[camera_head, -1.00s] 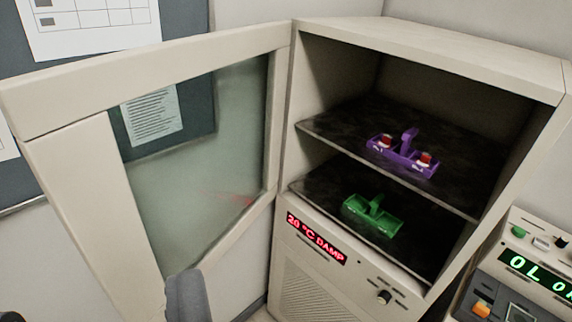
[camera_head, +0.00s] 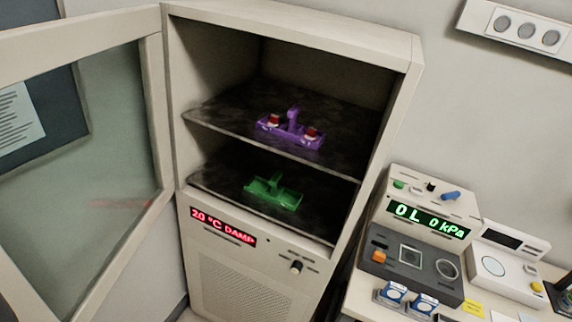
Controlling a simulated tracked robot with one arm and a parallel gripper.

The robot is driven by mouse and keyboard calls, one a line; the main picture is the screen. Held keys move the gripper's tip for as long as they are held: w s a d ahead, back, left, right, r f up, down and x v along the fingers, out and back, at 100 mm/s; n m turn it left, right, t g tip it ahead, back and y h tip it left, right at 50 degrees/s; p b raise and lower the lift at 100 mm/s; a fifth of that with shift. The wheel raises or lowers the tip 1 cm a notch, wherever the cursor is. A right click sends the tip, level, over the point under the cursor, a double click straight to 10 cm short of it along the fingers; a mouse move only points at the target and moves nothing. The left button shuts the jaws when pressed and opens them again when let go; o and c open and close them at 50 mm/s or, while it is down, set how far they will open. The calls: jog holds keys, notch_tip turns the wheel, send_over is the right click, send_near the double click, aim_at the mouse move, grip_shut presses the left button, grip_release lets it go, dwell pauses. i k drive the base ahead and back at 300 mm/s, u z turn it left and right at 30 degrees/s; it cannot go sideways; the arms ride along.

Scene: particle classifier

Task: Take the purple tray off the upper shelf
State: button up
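The purple tray (camera_head: 291,134) stands on the upper shelf (camera_head: 225,112) of an open cabinet. It has an upright handle in its middle and a small red-and-white item at each end. A green tray (camera_head: 273,192) with a similar handle stands on the lower shelf (camera_head: 222,178) and looks empty. My gripper is not in this view, so its state does not show.
The cabinet's glass door (camera_head: 100,140) is swung open to the left. The cabinet's right wall (camera_head: 385,140) bounds the shelves. At right, a bench holds a device reading "0L 0kPa" (camera_head: 428,220), blue-and-white items (camera_head: 408,298) and a scale-like device (camera_head: 500,262).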

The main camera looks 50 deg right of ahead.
aim_at(291, 130)
jog(key=z, duration=0.7)
jog(key=i, duration=0.7)
jog(key=z, duration=0.8)
